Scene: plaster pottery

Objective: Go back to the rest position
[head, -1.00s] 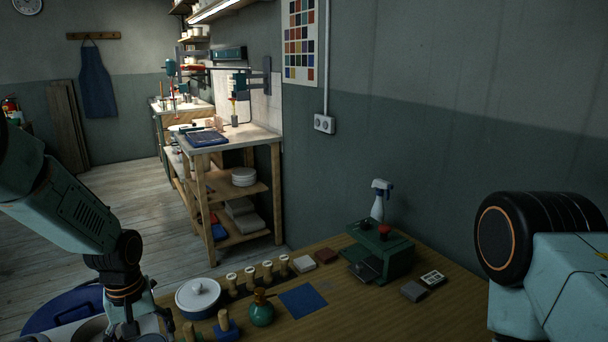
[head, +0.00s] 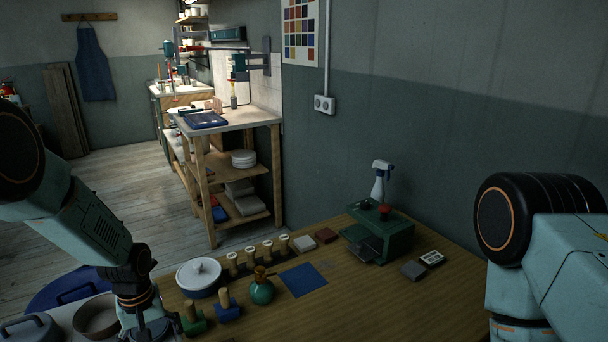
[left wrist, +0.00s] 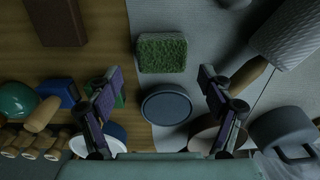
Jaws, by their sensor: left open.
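My left gripper (left wrist: 158,78) is open and empty in the left wrist view, its two fingers apart. Between and below them lies a round dark grey-blue disc (left wrist: 166,106), with a green sponge (left wrist: 162,52) beyond it. No contact with either shows. In the head view my left arm comes down at the left to the gripper (head: 148,328), low by the table's near left part; its fingertips are hard to make out. At the right only my right arm shows; its gripper is out of view.
A green press (head: 380,238) and spray bottle (head: 379,182) are at the back. A grey lidded pot (head: 30,328) is near left.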

